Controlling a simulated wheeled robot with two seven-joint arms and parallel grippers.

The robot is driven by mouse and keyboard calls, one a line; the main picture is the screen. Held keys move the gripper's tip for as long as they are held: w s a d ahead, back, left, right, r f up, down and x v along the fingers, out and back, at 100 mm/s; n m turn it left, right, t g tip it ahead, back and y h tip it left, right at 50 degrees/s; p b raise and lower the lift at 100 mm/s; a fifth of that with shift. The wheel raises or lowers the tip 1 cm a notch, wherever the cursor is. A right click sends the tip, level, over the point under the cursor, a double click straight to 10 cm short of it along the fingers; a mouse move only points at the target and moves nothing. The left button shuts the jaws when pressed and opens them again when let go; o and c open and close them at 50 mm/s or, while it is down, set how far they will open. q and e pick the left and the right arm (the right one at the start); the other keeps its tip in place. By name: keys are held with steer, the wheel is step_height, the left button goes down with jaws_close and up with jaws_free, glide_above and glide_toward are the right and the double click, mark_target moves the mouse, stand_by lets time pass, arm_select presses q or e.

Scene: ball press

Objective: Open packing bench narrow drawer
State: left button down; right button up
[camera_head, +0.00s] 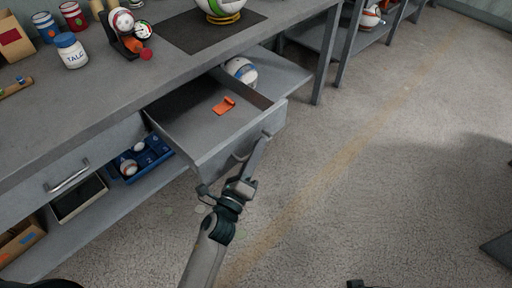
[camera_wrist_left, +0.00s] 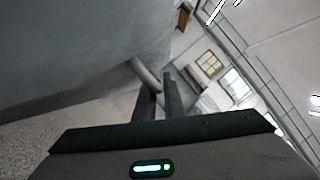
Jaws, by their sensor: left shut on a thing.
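The narrow drawer (camera_head: 239,143) of the packing bench (camera_head: 115,95) is pulled well out, and its inside shows from above. A small orange item (camera_head: 224,105) lies on its floor. My left gripper (camera_head: 262,146) is at the drawer's front, shut on the handle (camera_head: 241,156). In the left wrist view the two dark fingers (camera_wrist_left: 158,92) close around the grey bar handle (camera_wrist_left: 146,76), beside the grey drawer front (camera_wrist_left: 75,60). The fingers partly hide the handle. My right gripper does not show clearly.
A closed drawer with a bar handle (camera_head: 68,178) is at the left. A lower shelf holds a blue tray (camera_head: 140,160) and a ball (camera_head: 241,70). Cans, a talc jar (camera_head: 71,50) and a dark mat (camera_head: 205,32) are on the benchtop.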

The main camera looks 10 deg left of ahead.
arm_select(q)
steer(key=c, duration=2.1)
jaws_free()
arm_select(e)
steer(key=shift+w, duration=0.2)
